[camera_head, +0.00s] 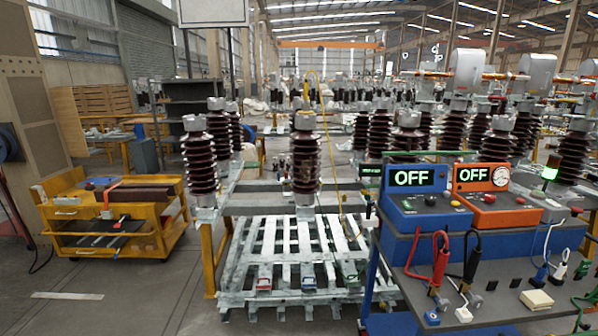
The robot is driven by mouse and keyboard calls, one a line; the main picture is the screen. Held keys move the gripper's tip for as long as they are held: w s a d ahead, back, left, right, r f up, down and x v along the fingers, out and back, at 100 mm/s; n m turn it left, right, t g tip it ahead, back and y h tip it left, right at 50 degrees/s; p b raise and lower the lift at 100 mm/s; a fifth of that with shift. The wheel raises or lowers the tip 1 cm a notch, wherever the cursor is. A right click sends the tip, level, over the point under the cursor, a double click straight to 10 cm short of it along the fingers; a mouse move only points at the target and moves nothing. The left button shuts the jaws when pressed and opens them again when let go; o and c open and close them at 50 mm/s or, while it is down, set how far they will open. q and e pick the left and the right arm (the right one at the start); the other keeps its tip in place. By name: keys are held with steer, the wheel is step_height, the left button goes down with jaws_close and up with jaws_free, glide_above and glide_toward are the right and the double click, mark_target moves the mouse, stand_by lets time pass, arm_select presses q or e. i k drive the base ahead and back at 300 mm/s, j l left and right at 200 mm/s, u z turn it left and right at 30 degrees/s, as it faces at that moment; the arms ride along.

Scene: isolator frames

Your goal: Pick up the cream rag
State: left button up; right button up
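A small cream folded piece that looks like the cream rag (537,300) lies on the dark top of the blue-framed cart at the lower right. It appears flat and apart from the cables around it. A smaller pale piece (463,314) lies to its left near the cart's front edge; I cannot tell what it is. Neither of my grippers is in view.
A pallet (291,262) and yellow tool cart (107,222) stand left. Floor between them is clear.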

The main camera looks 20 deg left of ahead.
mark_target(536, 300)
steer(key=i+l, duration=0.15)
steer(key=l, duration=0.2)
steer(key=i+l, duration=0.2)
steer(key=l, duration=0.15)
steer(key=i+l, duration=0.15)
steer(key=l, duration=0.2)
steer(key=i+l, duration=0.2)
steer(key=l, duration=0.15)
steer(key=i+l, duration=0.15)
steer(key=l, duration=0.2)
